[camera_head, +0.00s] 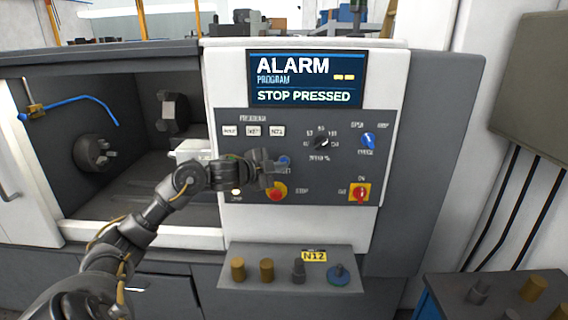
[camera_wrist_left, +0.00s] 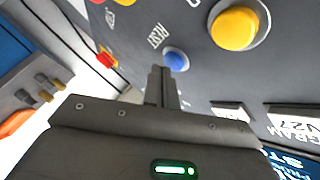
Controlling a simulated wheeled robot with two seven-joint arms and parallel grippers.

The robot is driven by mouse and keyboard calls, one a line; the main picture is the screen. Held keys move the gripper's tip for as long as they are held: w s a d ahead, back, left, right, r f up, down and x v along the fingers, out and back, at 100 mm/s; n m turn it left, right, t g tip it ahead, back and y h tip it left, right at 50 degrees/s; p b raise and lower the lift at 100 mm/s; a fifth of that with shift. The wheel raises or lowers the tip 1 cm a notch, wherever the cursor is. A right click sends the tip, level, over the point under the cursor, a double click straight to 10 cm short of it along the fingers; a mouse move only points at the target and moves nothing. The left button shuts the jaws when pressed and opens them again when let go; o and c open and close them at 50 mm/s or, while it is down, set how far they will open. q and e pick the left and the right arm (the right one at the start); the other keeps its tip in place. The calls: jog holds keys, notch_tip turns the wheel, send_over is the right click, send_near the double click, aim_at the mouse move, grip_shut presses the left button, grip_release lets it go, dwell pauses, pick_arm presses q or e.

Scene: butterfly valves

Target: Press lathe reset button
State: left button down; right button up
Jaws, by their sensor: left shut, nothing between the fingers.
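The lathe's control panel (camera_head: 335,125) is dark grey on a white front. The blue reset button (camera_head: 284,160) sits mid-panel, partly covered by my left gripper (camera_head: 270,169). In the left wrist view the blue button (camera_wrist_left: 176,60) is beside the "RESET" label, just beyond and slightly right of my left fingertips (camera_wrist_left: 160,70). The left gripper is shut and empty, pointing at the panel. I cannot tell whether the tips touch the button. The screen (camera_head: 305,79) reads "ALARM", "PROGRAM" and "STOP PRESSED". My right gripper is not in view.
A red stop button (camera_head: 277,192) is just below my gripper. A dark dial (camera_head: 321,142), a blue knob (camera_head: 368,140) and a red-and-yellow switch (camera_head: 359,192) are to the right. A yellow button (camera_wrist_left: 235,28) is near the reset button. A tool shelf (camera_head: 290,262) juts out below.

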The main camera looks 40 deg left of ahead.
pick_arm(q)
jog(key=shift+w+a, duration=0.25)
jog(key=shift+w, duration=0.05)
dwell(0.7)
dwell(0.3)
jog(key=shift+s+d, duration=0.5)
jog(key=shift+s, duration=0.2)
jog(key=s+d, duration=0.1)
jog(key=s, duration=0.1)
jog(key=s+d+p, duration=0.1)
jog(key=s+d, duration=0.1)
dwell(0.3)
dwell(1.4)
